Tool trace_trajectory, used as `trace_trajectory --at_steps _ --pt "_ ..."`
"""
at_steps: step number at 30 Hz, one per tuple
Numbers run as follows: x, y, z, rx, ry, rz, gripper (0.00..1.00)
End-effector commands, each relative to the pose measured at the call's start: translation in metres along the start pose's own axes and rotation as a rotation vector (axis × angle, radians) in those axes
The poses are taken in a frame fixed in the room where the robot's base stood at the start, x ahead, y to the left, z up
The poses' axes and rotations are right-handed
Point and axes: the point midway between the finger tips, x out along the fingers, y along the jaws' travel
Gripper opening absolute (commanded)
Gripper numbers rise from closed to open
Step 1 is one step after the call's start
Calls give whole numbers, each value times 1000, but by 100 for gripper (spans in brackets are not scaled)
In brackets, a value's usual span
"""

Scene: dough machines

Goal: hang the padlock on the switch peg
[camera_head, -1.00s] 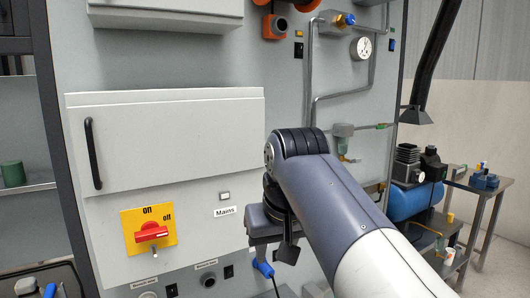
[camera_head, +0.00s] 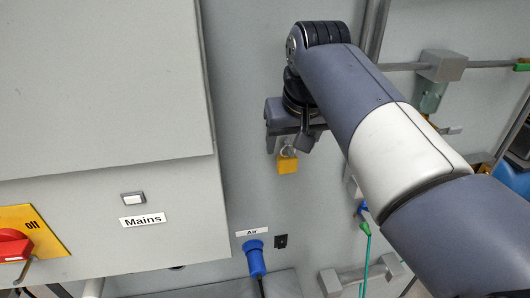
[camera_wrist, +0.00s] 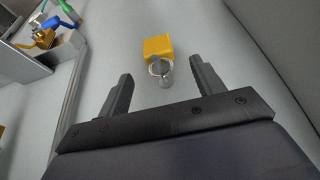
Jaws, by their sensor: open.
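The yellow padlock (camera_head: 287,165) hangs below my gripper (camera_head: 290,146) in front of the grey panel. In the wrist view the padlock body (camera_wrist: 158,47) lies just beyond the fingertips, and its shackle and a grey rounded peg end (camera_wrist: 165,80) lie between the fingers. The shackle seems to be around that peg. My gripper (camera_wrist: 161,72) is open, with a gap on both sides of the shackle. The red switch (camera_head: 12,246) is on a yellow plate at the left edge, with its metal peg (camera_head: 26,270) at its lower side.
A grey cabinet (camera_head: 90,90) stands out from the panel on the left, above the Mains label (camera_head: 143,222). A blue plug (camera_head: 256,262) is below my gripper. Pipes and a valve (camera_head: 442,66) are to the right. The panel between cabinet and gripper is clear.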

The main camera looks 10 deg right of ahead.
Motion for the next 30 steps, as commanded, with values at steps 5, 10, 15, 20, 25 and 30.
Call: trace_trajectory --at_steps 5,10,15,20,25,30 --pt "34 0 1 0 -4 0 64" --pt "57 0 0 0 -3 0 64" --pt "67 0 0 0 -1 0 64" --pt "68 0 0 0 0 0 64" --pt "68 0 0 0 0 0 60" --pt "68 0 0 0 0 0 46"
